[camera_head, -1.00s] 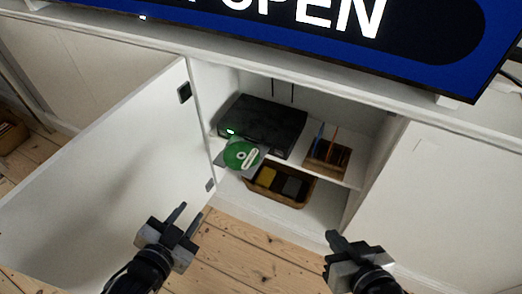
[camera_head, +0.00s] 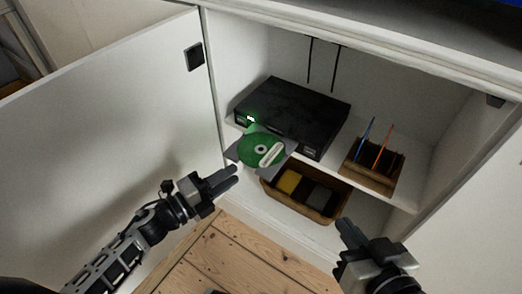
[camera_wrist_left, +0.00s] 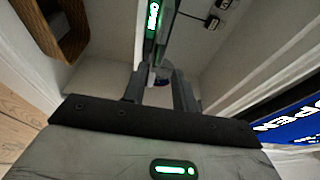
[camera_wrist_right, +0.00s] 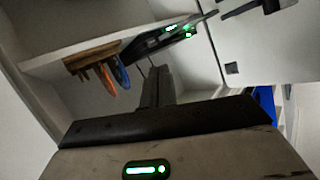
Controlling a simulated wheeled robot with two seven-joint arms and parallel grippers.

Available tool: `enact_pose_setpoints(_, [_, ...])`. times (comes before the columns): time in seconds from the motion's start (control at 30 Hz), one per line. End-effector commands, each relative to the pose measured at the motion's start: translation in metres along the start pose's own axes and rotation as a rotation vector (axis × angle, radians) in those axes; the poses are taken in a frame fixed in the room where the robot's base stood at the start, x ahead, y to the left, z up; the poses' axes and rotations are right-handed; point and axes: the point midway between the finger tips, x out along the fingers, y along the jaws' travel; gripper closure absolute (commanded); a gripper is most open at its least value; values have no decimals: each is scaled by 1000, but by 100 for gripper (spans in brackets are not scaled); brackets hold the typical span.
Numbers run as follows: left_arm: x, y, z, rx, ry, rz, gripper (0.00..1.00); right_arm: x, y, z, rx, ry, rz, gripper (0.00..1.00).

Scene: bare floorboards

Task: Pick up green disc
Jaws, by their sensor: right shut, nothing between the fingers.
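The green disc (camera_head: 262,151), with a white label, lies on the grey pulled-out tray (camera_head: 285,138) of a black player (camera_head: 295,112) inside the open cabinet. My right gripper (camera_head: 342,224) is shut and empty, in front of the cabinet, to the lower right of the disc.
A brown basket (camera_head: 308,200) sits below the shelf. The open white door (camera_head: 110,140) stands at the left. Wooden floor (camera_head: 225,255) is clear in front.

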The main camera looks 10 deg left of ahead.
Motion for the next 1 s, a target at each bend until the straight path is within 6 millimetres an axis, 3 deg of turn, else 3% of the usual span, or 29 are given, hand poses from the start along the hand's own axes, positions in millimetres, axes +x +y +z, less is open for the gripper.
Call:
enact_pose_setpoints(0.1, [15, 0, 0, -1, 0, -2, 72, 0, -1, 0, 0, 8, -3, 100])
enact_pose_setpoints(0.27, [24, 2, 0, -2, -1, 0, 72, 0, -1, 0, 0, 15, -4, 100])
enact_pose_setpoints(0.6, [69, 5, 1, -1, -1, -1, 72, -1, -5, -6, 24, 62, -26, 100])
enact_pose_setpoints(0.87, [72, 5, 0, -3, -1, 0, 72, -1, -6, -7, 29, 63, -29, 100])
enact_pose_setpoints(0.9, [72, 5, 0, -3, -1, 0, 75, -1, -6, -7, 29, 63, -29, 100])
enact_pose_setpoints(1.0, [72, 5, 0, -3, -1, 0, 100, -1, -6, -7, 28, 63, -29, 100])
